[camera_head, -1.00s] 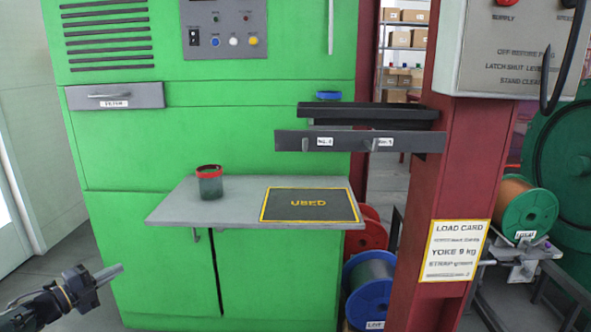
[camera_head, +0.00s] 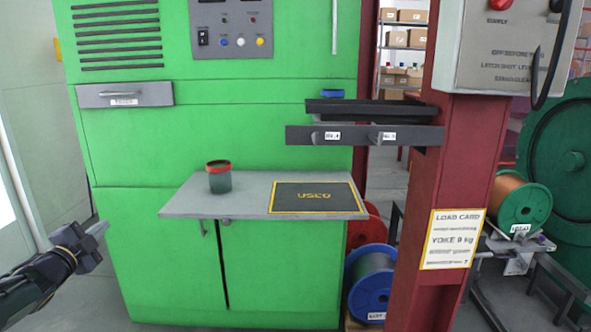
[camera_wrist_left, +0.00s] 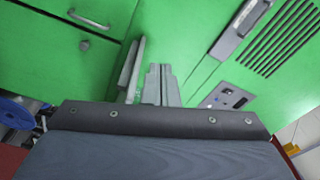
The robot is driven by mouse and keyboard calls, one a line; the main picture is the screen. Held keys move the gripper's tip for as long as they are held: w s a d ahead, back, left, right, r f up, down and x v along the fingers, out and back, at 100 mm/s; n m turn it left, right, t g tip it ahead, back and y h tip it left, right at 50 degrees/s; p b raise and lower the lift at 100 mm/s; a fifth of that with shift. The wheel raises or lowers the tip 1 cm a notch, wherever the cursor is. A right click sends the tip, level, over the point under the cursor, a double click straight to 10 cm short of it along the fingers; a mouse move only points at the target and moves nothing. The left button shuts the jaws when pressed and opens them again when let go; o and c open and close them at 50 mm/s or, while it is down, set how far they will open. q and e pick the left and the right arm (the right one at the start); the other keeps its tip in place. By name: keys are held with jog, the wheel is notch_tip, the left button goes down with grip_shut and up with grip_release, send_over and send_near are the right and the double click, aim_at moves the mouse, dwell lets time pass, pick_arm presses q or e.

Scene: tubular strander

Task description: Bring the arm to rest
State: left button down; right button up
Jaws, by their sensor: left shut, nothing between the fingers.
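My left gripper (camera_head: 97,232) is at the lower left of the head view, in front of the green cabinet (camera_head: 150,255) and left of the grey shelf (camera_head: 190,206). Its fingers are shut and empty, pointing up and to the right. In the left wrist view its fingers (camera_wrist_left: 161,84) show closed together against the green cabinet front. It holds nothing and appears apart from the shelf. My right gripper is not in view.
A red-rimmed green cup (camera_head: 219,178) and a "USED" mat (camera_head: 312,197) are on the shelf. A dark rack (camera_head: 365,135) is fixed by the red column (camera_head: 424,200). Spools (camera_head: 370,282) stand below. Bare floor shows at the lower left.

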pick_arm(q)
jog(key=s+d+r+n+g+y, duration=0.35)
jog(key=s+d+n, duration=0.25)
jog(key=s+n, duration=0.3)
jog(key=s+d+f+n+g+h, duration=0.25)
jog(key=s+d+f, duration=0.25)
jog(key=s+d, duration=0.4)
jog(key=s+d+f+n+g+h, duration=0.2)
jog(key=s+d+f+g, duration=0.25)
jog(key=s+d, duration=0.45)
jog(key=s+d+f+n+g+h, duration=0.2)
jog(key=s+d+f, duration=0.45)
jog(key=s, duration=0.45)
notch_tip(320, 180, up, 32)
jog(key=p, duration=3.1)
jog(key=shift+w+p, duration=0.25)
jog(key=shift+p, duration=0.05)
jog(key=shift+d, duration=0.1)
